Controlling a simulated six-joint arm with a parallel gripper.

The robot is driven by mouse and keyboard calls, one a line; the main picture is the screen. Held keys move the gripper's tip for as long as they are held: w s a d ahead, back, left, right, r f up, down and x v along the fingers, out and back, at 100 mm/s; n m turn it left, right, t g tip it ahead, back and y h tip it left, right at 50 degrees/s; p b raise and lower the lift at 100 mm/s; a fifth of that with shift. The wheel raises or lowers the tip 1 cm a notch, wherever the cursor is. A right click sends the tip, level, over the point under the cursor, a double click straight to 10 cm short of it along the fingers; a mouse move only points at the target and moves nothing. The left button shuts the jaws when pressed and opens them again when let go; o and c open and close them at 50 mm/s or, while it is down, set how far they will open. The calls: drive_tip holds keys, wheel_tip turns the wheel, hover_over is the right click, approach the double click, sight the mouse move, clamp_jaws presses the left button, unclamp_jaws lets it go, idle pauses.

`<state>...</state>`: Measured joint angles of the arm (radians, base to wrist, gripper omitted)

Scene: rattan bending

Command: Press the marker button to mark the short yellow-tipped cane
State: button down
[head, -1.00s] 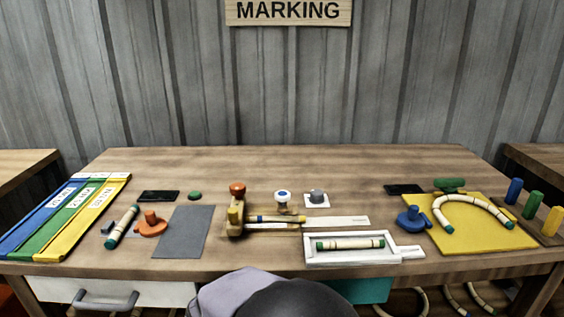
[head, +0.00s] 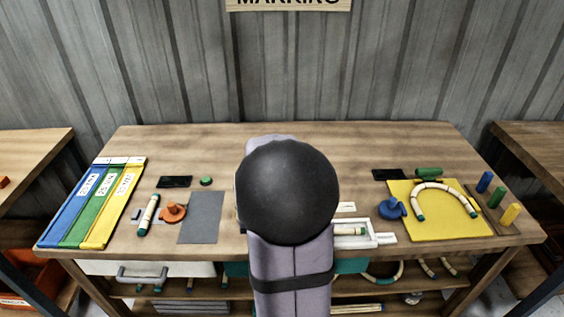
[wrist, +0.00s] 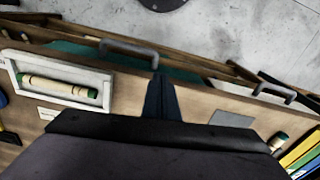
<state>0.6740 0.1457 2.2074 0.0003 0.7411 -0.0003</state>
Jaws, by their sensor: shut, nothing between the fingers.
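My gripper (wrist: 162,98) shows in the wrist view with its dark fingers together and nothing between them, near the table's front edge. In the head view my own arm covers the middle of the table and hides the gripper. The short yellow-tipped cane, its wooden holder with the orange knob, and the buttons behind it are all hidden behind my arm now. They are not in the wrist view either. I cannot tell how far the gripper is from the marker button.
A white tray (head: 373,239) holds a green-tipped cane (wrist: 58,88). A grey pad (head: 200,220), an orange clamp (head: 172,212) and another cane (head: 148,215) lie left. A blue clamp (head: 390,208) and a yellow board (head: 428,227) with a bent cane stand right.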

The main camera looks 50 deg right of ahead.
drive_tip(key=w+d+r+t+h+p, duration=0.1)
drive_tip(key=w+d+r+p, duration=0.1)
drive_tip(key=w+d+r, duration=0.2)
drive_tip(key=w+d+r+m+p, duration=0.1)
drive_tip(key=w+d+r, duration=0.3)
drive_tip(key=d+r, duration=0.5)
drive_tip(key=shift+w+d+r+t+h+p, duration=0.2)
drive_tip(key=shift+d+r+t+h+p, duration=0.2)
drive_tip(key=shift+r, duration=2.75)
drive_tip(key=p+x, duration=0.2)
drive_tip(key=x, duration=0.4)
drive_tip(key=p+x, duration=0.2)
drive_tip(key=x, duration=0.4)
drive_tip(key=shift+s+a+f, duration=0.2)
drive_tip(key=shift+f+p, duration=0.3)
drive_tip(key=shift+f, duration=0.55)
